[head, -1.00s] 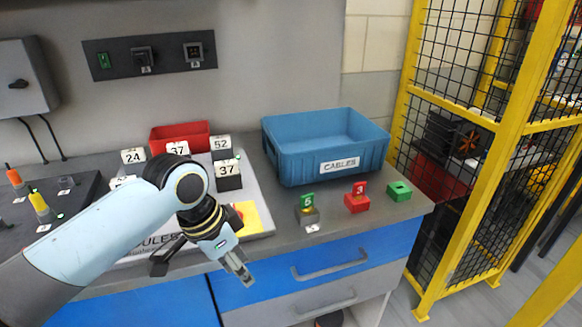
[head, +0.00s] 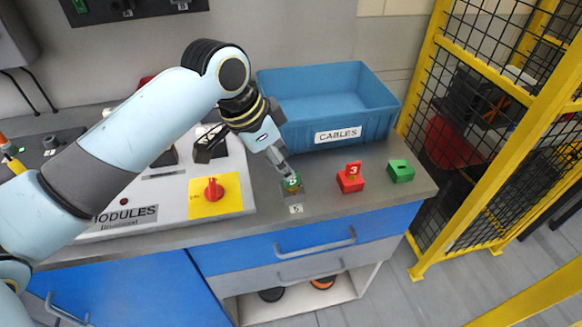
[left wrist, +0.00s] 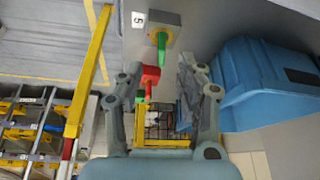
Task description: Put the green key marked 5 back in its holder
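The green key marked 5 (head: 292,182) stands upright in a grey block (head: 292,194) labelled 5 on the bench. The key also shows in the left wrist view (left wrist: 162,52), with the grey block (left wrist: 140,40) behind it. A green holder (head: 401,173) with a dark slot in its top sits empty at the right end of the bench. My left gripper (head: 281,164) is just above the key and partly overlaps it in the head view. In the left wrist view its fingers (left wrist: 160,85) are spread, with nothing held between them. My right gripper is out of view.
A red holder (head: 350,183) with a red key marked 3 stands between the grey block and the green holder. A blue CABLES bin (head: 345,119) is behind them. A panel with a red knob (head: 213,191) lies left. A yellow-framed mesh fence (head: 437,150) stands right.

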